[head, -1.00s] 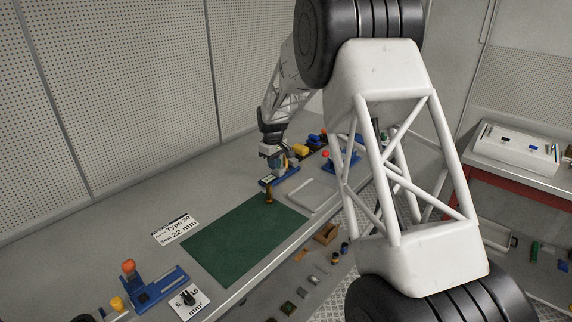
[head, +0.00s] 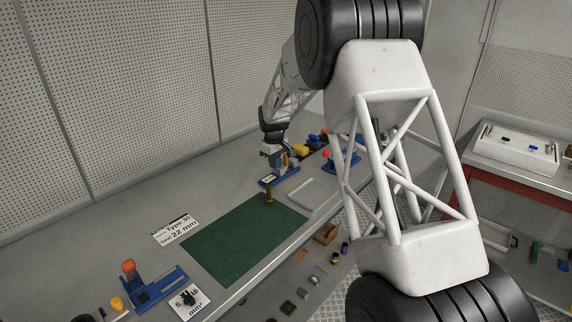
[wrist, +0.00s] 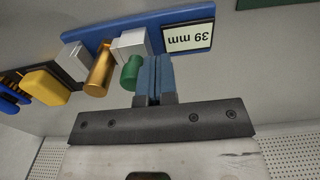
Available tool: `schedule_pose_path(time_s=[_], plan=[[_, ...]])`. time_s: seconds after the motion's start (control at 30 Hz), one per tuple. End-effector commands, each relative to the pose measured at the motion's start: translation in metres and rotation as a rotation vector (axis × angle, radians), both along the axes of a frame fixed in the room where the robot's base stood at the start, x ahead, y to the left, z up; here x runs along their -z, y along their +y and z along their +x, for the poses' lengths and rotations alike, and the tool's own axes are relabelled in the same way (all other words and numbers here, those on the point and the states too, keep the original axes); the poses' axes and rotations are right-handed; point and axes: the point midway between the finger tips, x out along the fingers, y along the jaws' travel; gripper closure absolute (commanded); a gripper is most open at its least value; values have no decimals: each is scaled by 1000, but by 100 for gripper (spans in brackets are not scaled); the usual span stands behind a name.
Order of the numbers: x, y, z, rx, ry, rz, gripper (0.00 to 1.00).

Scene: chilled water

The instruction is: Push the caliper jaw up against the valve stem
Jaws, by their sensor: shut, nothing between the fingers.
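The blue caliper (wrist: 190,22) lies on the bench with two light grey jaw blocks. In the wrist view, the jaw by the display (wrist: 130,44) has a green knob (wrist: 131,72), and the other jaw (wrist: 75,53) is at the left. A brass valve stem (wrist: 100,70) stands between them; I cannot tell whether either jaw touches it. The display (wrist: 188,38) reads 39 mm, upside down. My gripper (wrist: 154,75) is shut and empty, its blue fingers close beside the green knob on the display side. In the head view my gripper (head: 274,163) is over the caliper (head: 287,176).
A separate brass piece (head: 269,193) stands at the corner of the green mat (head: 240,240). A yellow block (wrist: 45,87) lies beyond the caliper's far jaw. A blue fixture with an orange knob (head: 150,285) and a Type 30, Seal 22 mm card (head: 176,230) are nearer. The mat is otherwise clear.

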Motion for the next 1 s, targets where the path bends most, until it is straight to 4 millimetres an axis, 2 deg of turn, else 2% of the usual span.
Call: schedule_pose_path(time_s=[1.0], plan=[[0, -4, 4, 0, 0, 0, 100]])
